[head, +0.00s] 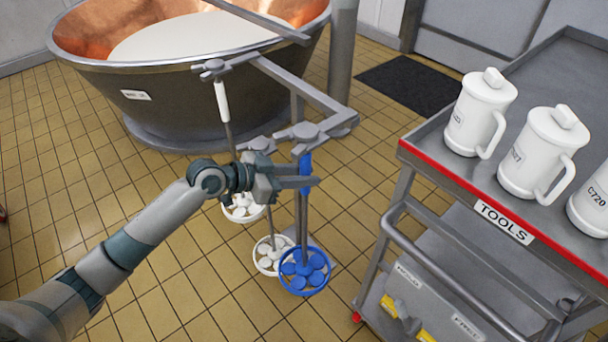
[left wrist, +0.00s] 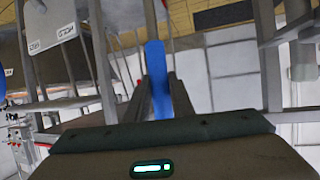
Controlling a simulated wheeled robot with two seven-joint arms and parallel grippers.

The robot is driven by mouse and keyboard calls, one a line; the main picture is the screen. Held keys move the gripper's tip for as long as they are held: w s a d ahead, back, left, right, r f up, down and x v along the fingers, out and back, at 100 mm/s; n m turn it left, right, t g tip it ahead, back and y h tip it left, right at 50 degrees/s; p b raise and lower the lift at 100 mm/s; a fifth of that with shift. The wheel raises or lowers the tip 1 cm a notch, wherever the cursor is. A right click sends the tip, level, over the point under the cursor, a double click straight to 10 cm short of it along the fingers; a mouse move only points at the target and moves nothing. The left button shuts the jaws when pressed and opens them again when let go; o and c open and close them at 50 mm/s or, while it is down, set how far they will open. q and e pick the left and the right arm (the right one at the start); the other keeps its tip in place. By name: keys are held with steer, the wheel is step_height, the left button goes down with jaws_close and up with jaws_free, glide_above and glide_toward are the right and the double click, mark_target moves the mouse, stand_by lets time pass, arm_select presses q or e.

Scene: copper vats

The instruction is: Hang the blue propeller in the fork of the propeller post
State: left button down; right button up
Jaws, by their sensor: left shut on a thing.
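The blue propeller (head: 304,271) hangs upright, its blue-bladed ring low over the floor and its shaft rising to a blue grip sleeve. My left gripper (head: 303,183) is shut on that sleeve, and the blue sleeve (left wrist: 157,75) shows between its fingers in the left wrist view. The propeller post's grey bracket (head: 320,95) carries fork ends; one fork end (head: 303,132) is right at the top of the blue propeller's shaft. I cannot tell whether the shaft sits in it. White propellers (head: 268,256) hang close behind and to the left. My right gripper is not in view.
A copper vat (head: 190,95) of white liquid stands behind the post. At the right, a tool cart (head: 440,165) with a red edge holds white lidded jugs (head: 480,115). A dark mat (head: 408,84) lies on the tiled floor. The floor at the left is clear.

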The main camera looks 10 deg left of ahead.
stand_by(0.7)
arm_select(q)
steer(key=c, duration=1.5)
jaws_free()
steer(key=shift+o, duration=0.2)
steer(key=shift+d+f, duration=0.1)
steer(key=shift+f, duration=0.15)
steer(key=shift+r, duration=0.1)
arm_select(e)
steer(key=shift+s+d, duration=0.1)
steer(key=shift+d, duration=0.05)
arm_select(q)
steer(key=shift+a, duration=0.2)
steer(key=b+v, duration=0.3)
steer(key=v, duration=1.4)
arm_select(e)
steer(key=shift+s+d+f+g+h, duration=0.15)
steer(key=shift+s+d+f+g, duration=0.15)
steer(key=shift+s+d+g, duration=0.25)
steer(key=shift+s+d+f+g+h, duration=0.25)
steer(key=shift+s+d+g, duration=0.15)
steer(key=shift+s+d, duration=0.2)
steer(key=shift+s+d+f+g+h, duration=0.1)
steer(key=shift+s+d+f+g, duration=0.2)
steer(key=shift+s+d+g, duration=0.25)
arm_select(q)
steer(key=shift+s+d+r, duration=0.1)
steer(key=shift+r, duration=0.05)
